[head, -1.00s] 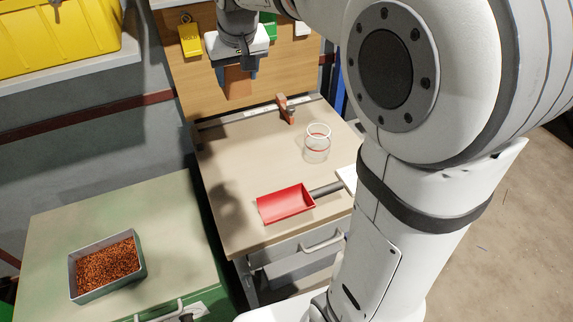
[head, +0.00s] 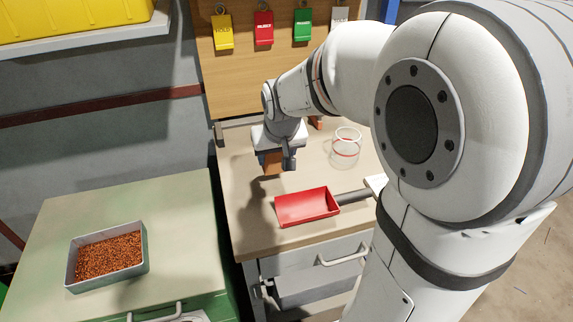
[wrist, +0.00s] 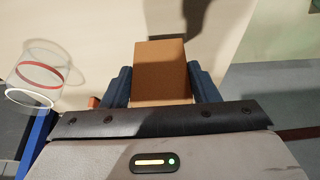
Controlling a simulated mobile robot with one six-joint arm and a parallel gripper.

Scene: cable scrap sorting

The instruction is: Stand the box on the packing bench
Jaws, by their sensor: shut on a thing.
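The brown box (wrist: 162,72) is between the two dark blue fingers of my gripper (wrist: 162,88) in the wrist view. In the head view my gripper (head: 273,160) hangs over the left rear part of a beige-topped bench (head: 250,228), with a bit of the box (head: 270,162) showing below it. The fingers are shut on the box. The box looks clear of the bench top, but the exact gap is hard to tell. I cannot tell which of the two surfaces in view is the packing bench.
A green-sided bench (head: 165,220) at left bears a tray of copper scrap (head: 146,262). Coloured tags (head: 264,28) hang on the backboard.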

